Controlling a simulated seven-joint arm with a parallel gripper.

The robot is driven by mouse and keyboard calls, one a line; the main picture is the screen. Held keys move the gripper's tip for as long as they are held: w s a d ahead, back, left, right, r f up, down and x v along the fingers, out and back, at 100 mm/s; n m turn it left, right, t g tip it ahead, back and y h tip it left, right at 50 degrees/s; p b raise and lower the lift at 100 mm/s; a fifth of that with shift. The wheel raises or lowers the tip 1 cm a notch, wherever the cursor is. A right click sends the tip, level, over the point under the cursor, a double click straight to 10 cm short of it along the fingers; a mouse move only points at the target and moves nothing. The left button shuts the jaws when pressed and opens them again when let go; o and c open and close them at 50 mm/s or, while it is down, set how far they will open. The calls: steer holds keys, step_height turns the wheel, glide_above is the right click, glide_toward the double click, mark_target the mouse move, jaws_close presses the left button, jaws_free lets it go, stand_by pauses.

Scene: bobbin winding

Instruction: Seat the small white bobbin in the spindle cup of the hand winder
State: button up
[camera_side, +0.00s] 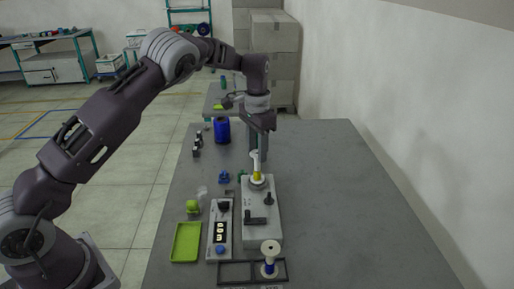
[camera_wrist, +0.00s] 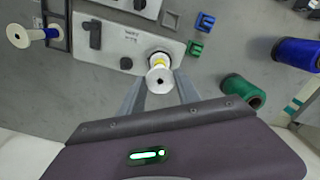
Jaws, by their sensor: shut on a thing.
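The small white bobbin (camera_wrist: 159,79), with a band of yellow thread, is between the fingertips of my gripper (camera_wrist: 160,84), which is shut on it. In the side view the bobbin (camera_side: 256,166) stands roughly upright below my gripper (camera_side: 256,153), right over the spindle cup (camera_side: 257,183) of the hand winder (camera_side: 262,215). In the wrist view the dark ring of the cup (camera_wrist: 160,55) shows just behind the bobbin. The bobbin hides much of the cup, and I cannot tell whether its lower end is inside.
A larger white spool with blue thread (camera_side: 270,249) stands in a dark rack at the front. A counter box (camera_side: 220,238) and green tray (camera_side: 186,241) lie left of the winder. The table's right side is clear.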

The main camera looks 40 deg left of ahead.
steer(key=shift+f, duration=0.1)
steer(key=shift+f, duration=0.45)
steer(key=o, duration=1.1)
steer(key=shift+r, duration=0.1)
steer(key=shift+r, duration=3.4)
steer(key=shift+r, duration=0.1)
